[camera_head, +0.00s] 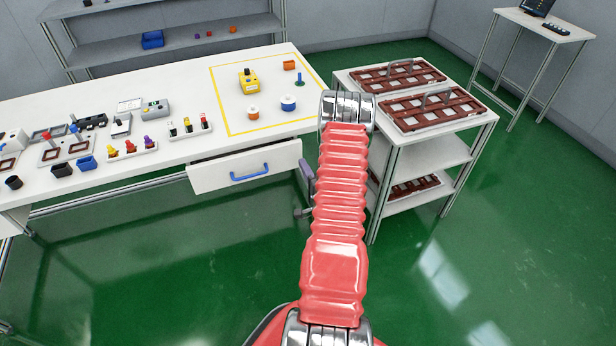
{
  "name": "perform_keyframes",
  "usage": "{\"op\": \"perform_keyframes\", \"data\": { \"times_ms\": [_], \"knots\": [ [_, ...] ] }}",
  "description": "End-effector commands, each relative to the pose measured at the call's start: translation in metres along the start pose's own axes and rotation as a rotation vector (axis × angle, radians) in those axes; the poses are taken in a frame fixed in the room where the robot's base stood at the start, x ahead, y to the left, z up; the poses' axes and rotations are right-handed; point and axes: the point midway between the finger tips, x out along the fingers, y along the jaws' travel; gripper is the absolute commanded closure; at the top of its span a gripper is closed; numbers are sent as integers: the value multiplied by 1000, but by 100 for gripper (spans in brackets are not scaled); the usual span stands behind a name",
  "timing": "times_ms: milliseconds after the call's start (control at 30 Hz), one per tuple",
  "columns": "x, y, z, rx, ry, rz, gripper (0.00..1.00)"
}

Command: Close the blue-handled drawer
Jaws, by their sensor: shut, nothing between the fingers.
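The blue-handled drawer (215,179) is under the front edge of the white workbench. Its white front stands out from the bench, with a narrow dark gap above it, so it looks partly open. The blue handle (249,175) is in the middle of the front. My gripper (301,212) shows just left of my red arm, near the right end of the drawer front and apart from the handle. It is shut and empty. My arm hides part of it, and I cannot tell whether it touches the drawer.
The workbench (190,95) holds small parts, fixtures and a yellow-outlined area (229,134). A white shelf cart (462,131) with brown trays stands close to the right of my arm. A side table (560,25) is at the back right. Green floor before the drawer is clear.

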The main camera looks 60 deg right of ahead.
Motion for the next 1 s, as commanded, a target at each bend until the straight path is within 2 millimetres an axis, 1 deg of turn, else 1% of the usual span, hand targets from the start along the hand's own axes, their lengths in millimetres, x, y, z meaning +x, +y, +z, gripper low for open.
{"op": "perform_keyframes", "data": {
  "times_ms": [100,233,633,733,1000],
  "knots": [
    [15,0,0,0,-1,-1,100],
    [24,0,0,0,0,-1,100],
    [27,0,0,1,1,0,100],
    [32,0,0,0,0,0,100],
    [66,0,0,-1,0,-1,100]
  ]
}}
